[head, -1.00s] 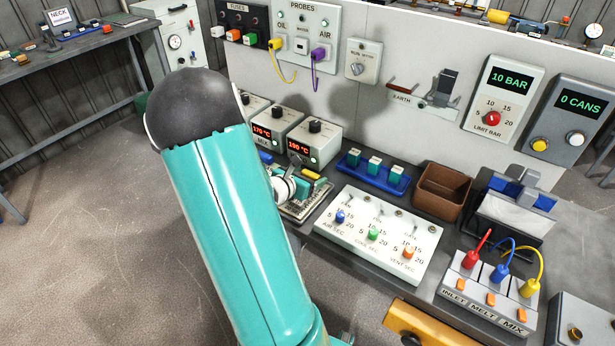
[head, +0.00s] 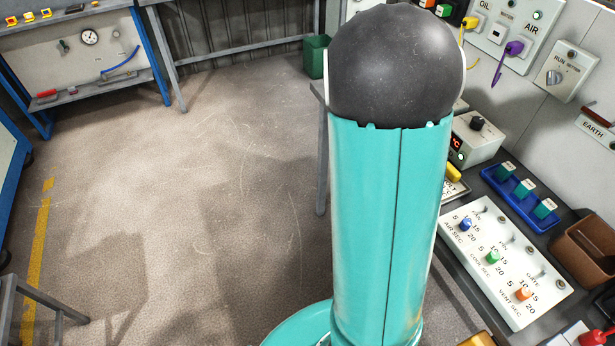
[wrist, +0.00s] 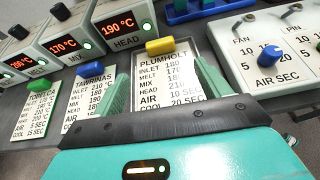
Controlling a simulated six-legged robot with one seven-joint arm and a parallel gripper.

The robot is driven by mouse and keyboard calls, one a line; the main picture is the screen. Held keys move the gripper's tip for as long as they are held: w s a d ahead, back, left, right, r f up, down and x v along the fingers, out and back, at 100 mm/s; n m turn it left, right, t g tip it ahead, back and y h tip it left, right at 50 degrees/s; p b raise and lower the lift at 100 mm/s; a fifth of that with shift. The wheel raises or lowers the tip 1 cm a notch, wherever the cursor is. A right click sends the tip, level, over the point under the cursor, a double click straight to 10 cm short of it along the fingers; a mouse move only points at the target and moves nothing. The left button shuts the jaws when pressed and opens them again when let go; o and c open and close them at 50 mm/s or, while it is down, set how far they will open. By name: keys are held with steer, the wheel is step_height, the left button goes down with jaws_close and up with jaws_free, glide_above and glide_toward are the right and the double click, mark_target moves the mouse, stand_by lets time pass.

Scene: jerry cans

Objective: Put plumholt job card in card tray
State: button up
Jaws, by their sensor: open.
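The Plumholt job card (wrist: 160,80) is white with black print and a yellow tab (wrist: 166,46). It lies on the bench in the wrist view. My gripper (wrist: 161,70) is open, with one teal finger at each side of the card's lower part. Whether either finger touches the card cannot be told. In the head view my arm hides the gripper and most of the card; the yellow tab (head: 453,172) shows beside it. A brown open box (head: 588,248) stands on the bench at the right; no label shows that it is the card tray.
The Tawrinas card (wrist: 85,95) with a blue tab and another card (wrist: 34,115) with a green tab lie left of it. Heater boxes (wrist: 118,25) stand behind. A switch panel (head: 500,262) and a blue rack (head: 520,200) are to the right. Open floor lies left.

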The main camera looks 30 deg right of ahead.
steer(key=a+r+m+t+y, duration=0.2)
steer(key=a+r+m+y, duration=0.2)
steer(key=a, duration=0.8)
steer(key=w+a+r+m+t+y, duration=0.1)
steer(key=a+r+m+t+y, duration=0.2)
steer(key=a, duration=1)
steer(key=w+a+r+m+t+y, duration=0.1)
steer(key=a+r+m+y, duration=0.5)
steer(key=a, duration=0.7)
step_height(320, 180, up, 3)
steer(key=m+t, duration=0.1)
steer(key=m, duration=0.1)
steer(key=shift+m+t, duration=0.3)
steer(key=shift+m, duration=0.1)
steer(key=shift+d, duration=0.15)
